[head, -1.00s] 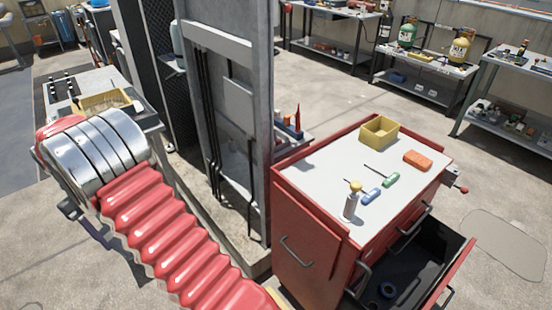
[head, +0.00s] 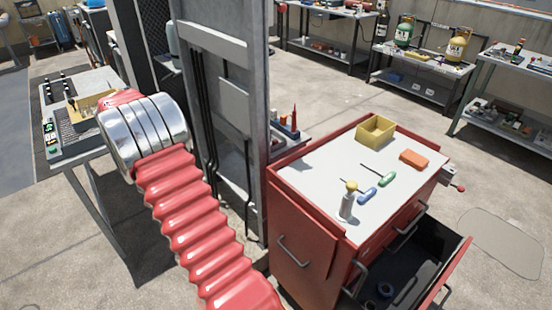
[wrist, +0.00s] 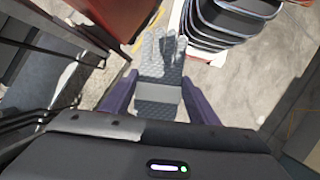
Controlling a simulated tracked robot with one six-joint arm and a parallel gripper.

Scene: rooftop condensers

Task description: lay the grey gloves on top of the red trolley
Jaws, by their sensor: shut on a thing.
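The grey gloves (wrist: 158,75) are between the two purple fingers of my gripper (wrist: 157,98) in the wrist view, a dimpled grey piece sticking out beyond the fingertips. The fingers are shut on them. In the head view my gripper and the gloves are hidden behind my arm at the left. The red trolley (head: 303,238) stands right of my arm, apart from it. Its pale top (head: 310,172) has bare room at the left and middle. A lower drawer (head: 440,278) is pulled open.
On the trolley top are a yellow bin (head: 376,131), an orange block (head: 413,158), a blue screwdriver (head: 367,194), a green screwdriver (head: 387,179) and a yellow-capped bottle (head: 348,204). A tall grey frame (head: 228,60) stands between my arm and the trolley. A bench with controls (head: 75,150) is at the left.

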